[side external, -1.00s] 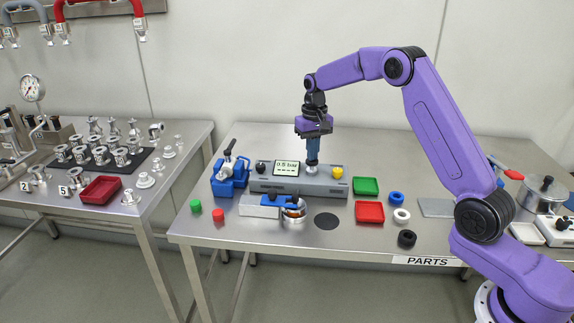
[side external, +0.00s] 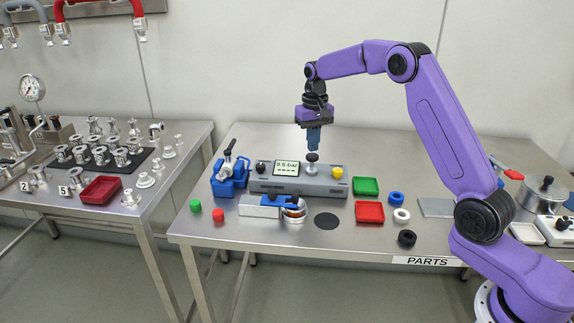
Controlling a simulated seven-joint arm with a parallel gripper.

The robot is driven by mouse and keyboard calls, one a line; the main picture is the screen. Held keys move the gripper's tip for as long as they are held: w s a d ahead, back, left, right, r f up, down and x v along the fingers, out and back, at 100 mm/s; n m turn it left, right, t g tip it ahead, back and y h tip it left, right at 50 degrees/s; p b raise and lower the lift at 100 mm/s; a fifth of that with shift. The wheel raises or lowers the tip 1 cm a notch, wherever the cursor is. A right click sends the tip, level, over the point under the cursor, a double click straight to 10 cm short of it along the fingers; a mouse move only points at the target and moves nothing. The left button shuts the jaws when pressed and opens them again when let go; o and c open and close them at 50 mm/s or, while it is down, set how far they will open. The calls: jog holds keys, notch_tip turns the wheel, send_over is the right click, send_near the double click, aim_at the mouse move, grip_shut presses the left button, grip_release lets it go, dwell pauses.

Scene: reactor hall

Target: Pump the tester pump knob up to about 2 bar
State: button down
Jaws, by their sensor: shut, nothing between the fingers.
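The tester (side external: 262,185) is a long grey box on the right-hand table. Its display (side external: 287,169) reads about 0.5 bar. The pump knob (side external: 312,157) is a dark round cap on a light stem, standing on the box between the display and a yellow knob (side external: 337,172). My gripper (side external: 313,148) points straight down just above the pump knob. Its blue fingers are shut with nothing between them, and a small gap seems to show between the fingertips and the knob.
A black knob (side external: 261,167) and a blue clamp device (side external: 230,178) are at the tester's left. Green (side external: 366,186) and red (side external: 369,212) trays lie to its right, near blue, white and black rings. A valve with blue handle (side external: 291,207) stands in front.

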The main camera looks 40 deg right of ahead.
aim_at(312, 155)
jog(key=shift+f, duration=2.25)
jog(key=shift+r, duration=2.25)
jog(key=shift+f, duration=2.15)
jog(key=shift+r, duration=2.2)
